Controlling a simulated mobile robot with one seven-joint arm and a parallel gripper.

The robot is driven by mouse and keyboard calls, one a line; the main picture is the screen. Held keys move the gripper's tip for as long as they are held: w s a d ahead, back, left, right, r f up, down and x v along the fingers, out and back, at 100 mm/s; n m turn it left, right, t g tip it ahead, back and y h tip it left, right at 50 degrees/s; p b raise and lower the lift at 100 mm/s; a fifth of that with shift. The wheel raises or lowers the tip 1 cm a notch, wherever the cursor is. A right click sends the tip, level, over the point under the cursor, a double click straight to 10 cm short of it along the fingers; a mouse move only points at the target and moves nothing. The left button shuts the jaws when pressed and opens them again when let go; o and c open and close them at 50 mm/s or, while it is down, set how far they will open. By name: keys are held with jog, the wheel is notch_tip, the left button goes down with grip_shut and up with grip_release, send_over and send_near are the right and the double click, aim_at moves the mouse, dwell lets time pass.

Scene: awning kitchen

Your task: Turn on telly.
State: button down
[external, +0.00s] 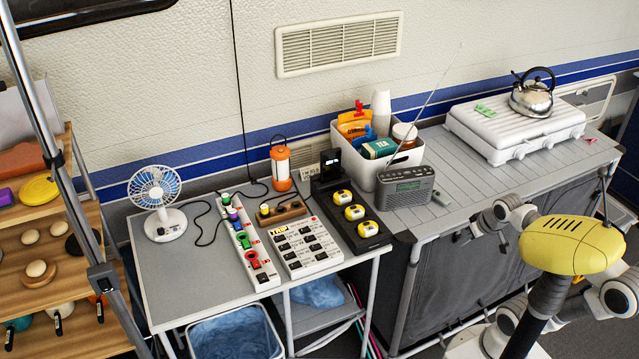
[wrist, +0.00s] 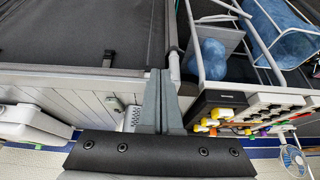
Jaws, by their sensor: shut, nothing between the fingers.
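No television screen is recognisable in either view. On the grey table stand a white power strip (external: 262,276) with coloured plugs, a wider white switch panel (external: 305,246) with several black switches, and a black block (external: 335,203) with yellow-and-white plugs. My gripper (wrist: 160,73) is shut and empty, in front of the counter edge and left of the block in the wrist view. It touches none of these devices.
A grey radio (external: 405,187) with a raised antenna stands right of the block, before a white bin (external: 352,158). A lantern (external: 281,168) and fan (external: 157,203) stand on the table. A kettle (external: 531,98) sits on the white stove (external: 500,128). A shelf (external: 45,260) stands left.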

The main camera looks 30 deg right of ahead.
jog(key=w+a+r+g+y+p, duration=0.1)
jog(key=w+a+r+g+p, duration=0.2)
jog(key=w+a+r+p, duration=1.3)
jog(key=g+p, duration=0.2)
jog(key=p, duration=0.9)
send_over(312, 247)
jog(key=d, duration=0.2)
notch_tip(312, 247, down, 5)
jog(key=shift+f, duration=0.2)
jog(key=shift+d+f, duration=0.1)
jog(key=f, duration=0.4)
jog(key=a+f, duration=0.1)
jog(key=f, duration=0.8)
jog(key=shift+a+f, duration=0.35)
